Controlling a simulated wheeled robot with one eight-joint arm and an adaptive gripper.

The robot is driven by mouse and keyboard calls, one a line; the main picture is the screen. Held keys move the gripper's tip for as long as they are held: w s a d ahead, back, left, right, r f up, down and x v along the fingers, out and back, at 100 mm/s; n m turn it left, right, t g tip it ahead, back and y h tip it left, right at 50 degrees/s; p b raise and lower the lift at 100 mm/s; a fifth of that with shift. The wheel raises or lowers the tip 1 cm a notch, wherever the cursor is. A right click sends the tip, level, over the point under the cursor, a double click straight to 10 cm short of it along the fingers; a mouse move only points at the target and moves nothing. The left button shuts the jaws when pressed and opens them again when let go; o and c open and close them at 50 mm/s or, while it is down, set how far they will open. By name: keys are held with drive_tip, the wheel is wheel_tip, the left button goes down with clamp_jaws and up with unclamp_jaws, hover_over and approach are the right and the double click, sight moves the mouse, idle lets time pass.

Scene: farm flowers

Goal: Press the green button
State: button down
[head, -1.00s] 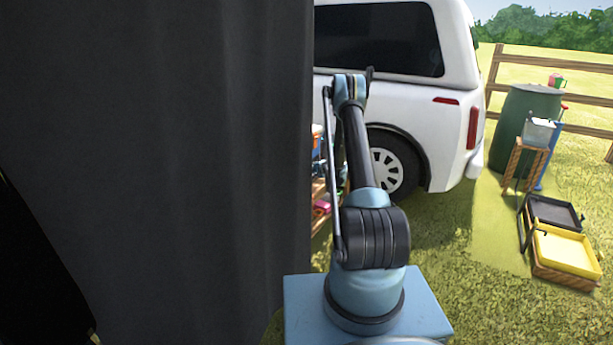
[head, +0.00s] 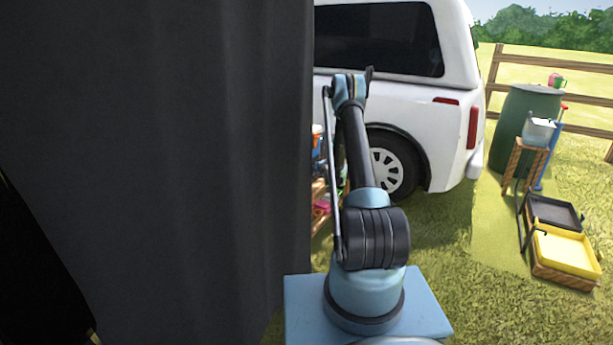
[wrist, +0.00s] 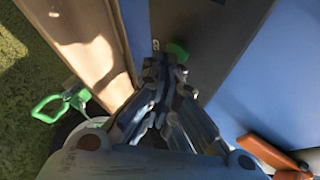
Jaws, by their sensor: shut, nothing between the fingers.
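The green button (wrist: 178,49) shows in the wrist view as a small green round shape on a dark grey panel (wrist: 205,25). My gripper (wrist: 165,62) is shut and empty, its fingertips just below the button in the picture and partly covering it. I cannot tell whether the tips touch it. In the head view my arm reaches up in front of the white vehicle; the gripper and the button do not show there.
A dark curtain-like surface (head: 160,150) fills the head view's left. The white vehicle (head: 450,120) stands behind my arm. In the wrist view, a brown board (wrist: 85,40), a green handle (wrist: 47,108) and an orange-brown object (wrist: 268,152) lie around the gripper.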

drive_tip(key=shift+s+d, duration=0.25)
drive_tip(key=shift+d, duration=0.1)
drive_tip(key=shift+d, duration=0.1)
drive_tip(key=s+d, duration=0.1)
drive_tip(key=d, duration=0.1)
drive_tip(key=s+d, duration=0.2)
drive_tip(key=shift+s+d, duration=0.25)
drive_tip(key=shift+d, duration=0.05)
idle(0.4)
